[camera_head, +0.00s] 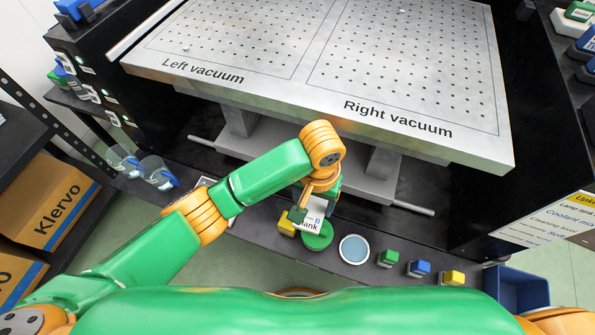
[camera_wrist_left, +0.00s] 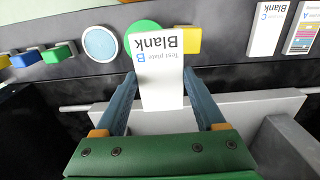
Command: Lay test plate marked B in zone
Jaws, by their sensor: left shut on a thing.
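Test plate B (camera_head: 313,213) is a white plate reading "Blank" with a blue B. It also shows in the left wrist view (camera_wrist_left: 160,73), where the label is upside down. My left gripper (camera_head: 313,197) is shut on it, with a finger on each side in the left wrist view (camera_wrist_left: 160,82). The plate is over the dark front ledge, above a green disc (camera_head: 318,240). The metal table has two outlined perforated zones, Left vacuum (camera_head: 230,40) and Right vacuum (camera_head: 405,70), both without plates. My right gripper is out of view.
A blue-grey disc (camera_head: 354,249) and green (camera_head: 387,259), blue (camera_head: 418,268) and yellow (camera_head: 452,278) blocks line the ledge. Another yellow block (camera_head: 287,224) is beside the plate. Plates C (camera_wrist_left: 268,28) and A (camera_wrist_left: 303,28) lie apart. Clear cups (camera_head: 158,173) stand left.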

